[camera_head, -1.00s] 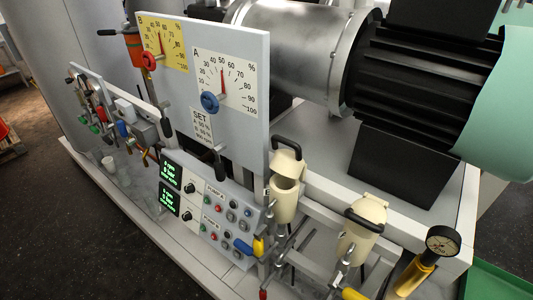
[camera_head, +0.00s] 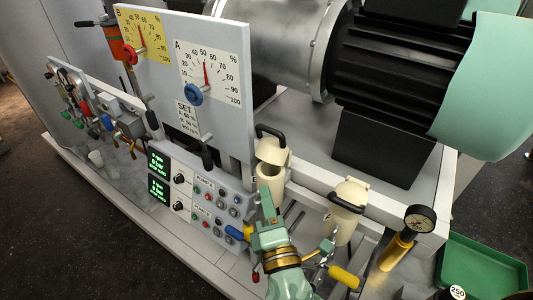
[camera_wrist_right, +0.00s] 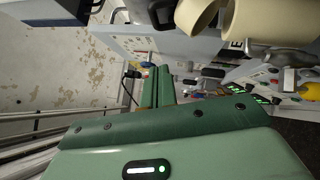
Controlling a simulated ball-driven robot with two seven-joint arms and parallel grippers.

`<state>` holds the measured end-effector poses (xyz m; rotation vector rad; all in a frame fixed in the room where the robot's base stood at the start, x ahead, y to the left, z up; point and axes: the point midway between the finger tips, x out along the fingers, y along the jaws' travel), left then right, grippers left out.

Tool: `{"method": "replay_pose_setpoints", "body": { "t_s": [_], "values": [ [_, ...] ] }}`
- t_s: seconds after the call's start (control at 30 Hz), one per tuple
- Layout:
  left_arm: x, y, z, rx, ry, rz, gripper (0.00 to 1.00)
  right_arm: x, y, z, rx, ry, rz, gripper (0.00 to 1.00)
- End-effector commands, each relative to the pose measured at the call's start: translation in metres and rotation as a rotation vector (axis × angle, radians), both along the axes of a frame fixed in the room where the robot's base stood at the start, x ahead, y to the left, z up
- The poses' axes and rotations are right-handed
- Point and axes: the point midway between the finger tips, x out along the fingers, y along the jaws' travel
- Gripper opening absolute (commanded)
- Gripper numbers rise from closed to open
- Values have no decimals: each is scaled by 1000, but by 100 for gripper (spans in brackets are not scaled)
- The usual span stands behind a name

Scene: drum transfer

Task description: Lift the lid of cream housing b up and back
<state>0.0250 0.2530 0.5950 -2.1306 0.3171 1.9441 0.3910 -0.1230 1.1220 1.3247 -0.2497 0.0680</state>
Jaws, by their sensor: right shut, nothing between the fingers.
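Two cream housings stand at the front of the machine. The left one (camera_head: 270,178) has its lid (camera_head: 273,151), with a black handle, tilted up and back, and its round mouth shows. The right one (camera_head: 342,226) has its lid (camera_head: 350,191) down over the top, with a black handle across it. I cannot read which is b. My right gripper (camera_head: 265,191) is shut and empty, just in front of the left housing, with its fingers pointing up. In the right wrist view the green fingers (camera_wrist_right: 157,86) are close together, and cream housing parts (camera_wrist_right: 270,20) show at the top. My left gripper is not in view.
A panel with buttons (camera_head: 205,198) and a blue-handled valve lie left of my right gripper. A dial board (camera_head: 205,75) rises behind. A green tray (camera_head: 484,262) lies at the lower right.

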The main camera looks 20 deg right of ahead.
Motion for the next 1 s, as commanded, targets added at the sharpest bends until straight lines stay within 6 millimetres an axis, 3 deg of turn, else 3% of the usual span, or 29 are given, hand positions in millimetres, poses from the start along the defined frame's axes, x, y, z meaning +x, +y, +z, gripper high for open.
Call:
{"method": "replay_pose_setpoints", "body": {
  "t_s": [0.17,0.57,0.8,1.0],
  "values": [
    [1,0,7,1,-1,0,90,18,-2,9,-4,-11,-4,0],
    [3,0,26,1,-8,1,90,99,-10,28,-3,-7,-3,0],
    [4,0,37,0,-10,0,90,115,-35,36,-4,-5,-4,0],
    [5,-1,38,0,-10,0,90,119,-40,36,-2,-3,-3,0]
  ]
}}
